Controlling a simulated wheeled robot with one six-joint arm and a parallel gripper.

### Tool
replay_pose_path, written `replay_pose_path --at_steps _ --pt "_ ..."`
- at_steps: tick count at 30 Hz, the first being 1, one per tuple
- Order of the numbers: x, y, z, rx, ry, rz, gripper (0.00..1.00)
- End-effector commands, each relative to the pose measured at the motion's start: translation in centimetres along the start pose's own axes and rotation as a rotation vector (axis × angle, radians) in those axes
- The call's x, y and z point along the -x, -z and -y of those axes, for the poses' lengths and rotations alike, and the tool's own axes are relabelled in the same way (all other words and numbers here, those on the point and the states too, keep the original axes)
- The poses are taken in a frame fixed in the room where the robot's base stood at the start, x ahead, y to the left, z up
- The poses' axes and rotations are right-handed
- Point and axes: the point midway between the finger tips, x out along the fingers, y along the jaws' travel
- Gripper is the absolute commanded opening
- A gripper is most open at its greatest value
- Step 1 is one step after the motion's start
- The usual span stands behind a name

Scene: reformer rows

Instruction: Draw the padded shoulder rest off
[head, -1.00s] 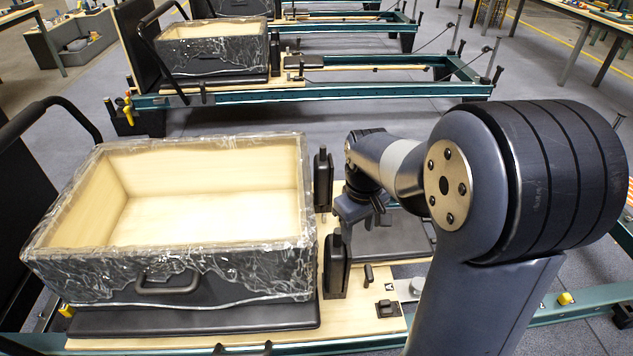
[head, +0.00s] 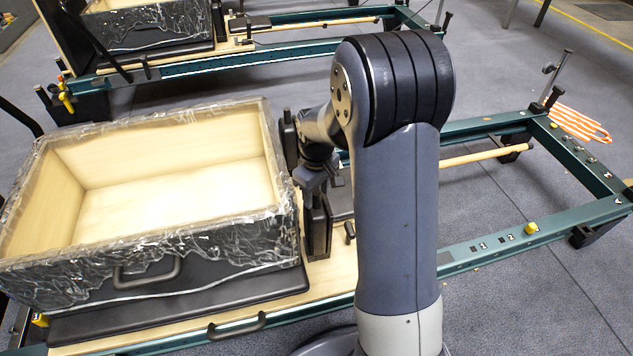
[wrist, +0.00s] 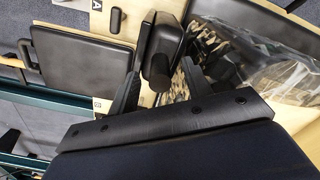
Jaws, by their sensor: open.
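Two black padded shoulder rests stand upright on the wooden carriage: the near one (head: 318,230) and the far one (head: 289,140), both beside the plastic-wrapped box. My gripper (head: 312,180) is low over the carriage, just above and behind the near rest in the head view; my arm hides part of this area. In the wrist view my open gripper (wrist: 160,68) has its two dark fingers apart. A black rest (wrist: 162,38) with a rounded end lies in line with the gap between them. I cannot tell whether the fingers touch it.
The open wooden box (head: 150,262) in clear wrap sits directly left of the rests. A flat black pad (wrist: 85,55) lies on the other side. The teal frame rail (head: 490,248) runs along the front. Grey floor is clear at the lower right.

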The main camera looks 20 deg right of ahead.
Motion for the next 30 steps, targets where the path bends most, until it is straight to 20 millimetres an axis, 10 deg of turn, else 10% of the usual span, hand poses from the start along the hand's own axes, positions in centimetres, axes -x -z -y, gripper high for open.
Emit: replay_pose_path --at_steps 13,30 --pt "-1.10 0.00 0.00 0.000 0.000 -0.001 0.47" --pt "-1.07 0.01 0.00 0.000 -0.001 -0.001 0.00"
